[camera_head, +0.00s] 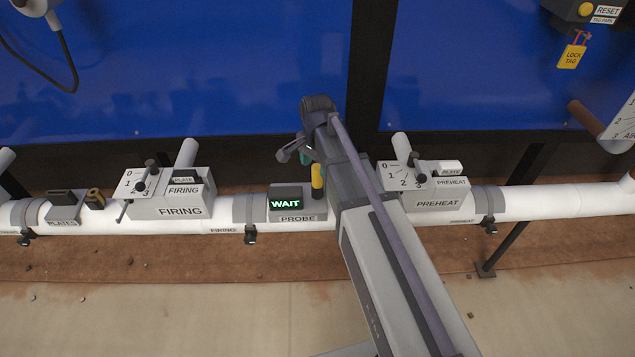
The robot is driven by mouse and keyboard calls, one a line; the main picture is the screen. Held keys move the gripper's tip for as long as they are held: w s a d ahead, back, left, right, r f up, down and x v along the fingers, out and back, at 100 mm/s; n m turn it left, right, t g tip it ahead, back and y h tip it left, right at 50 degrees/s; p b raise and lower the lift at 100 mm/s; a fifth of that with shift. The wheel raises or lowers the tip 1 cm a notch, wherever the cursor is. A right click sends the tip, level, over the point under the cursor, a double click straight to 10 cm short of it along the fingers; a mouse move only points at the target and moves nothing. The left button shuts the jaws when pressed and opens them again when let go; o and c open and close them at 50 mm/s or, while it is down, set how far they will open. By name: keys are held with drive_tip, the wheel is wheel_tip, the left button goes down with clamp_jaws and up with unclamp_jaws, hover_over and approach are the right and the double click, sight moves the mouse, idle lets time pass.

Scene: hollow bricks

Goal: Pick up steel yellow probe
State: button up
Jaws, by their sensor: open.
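The yellow probe (317,178) stands upright at the station labelled PROBE, just right of its green WAIT display (285,204). Its lower part looks dark; whether that is steel cannot be told. My gripper (294,152) is at the end of my arm, above and a little left of the probe in the picture. Its dark fingers are open and nothing shows between them. A small green piece (305,158) shows beside the gripper, partly hidden by it. My arm passes close to the right of the probe and hides what lies behind it.
A white pipe (545,203) runs across, carrying the FIRING box (180,211) at left, the PREHEAT box (438,204) at right and the PLATES holder (62,212) at far left. Blue panels (170,60) stand behind. A yellow lock tag (571,56) hangs top right.

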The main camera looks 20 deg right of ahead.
sight(317, 175)
wheel_tip(317, 175, down, 5)
drive_tip(key=b, duration=0.3)
drive_tip(key=shift+d+b, duration=0.15)
drive_tip(key=shift+b, duration=0.2)
drive_tip(key=shift+r, duration=0.3)
drive_tip(key=c, duration=1)
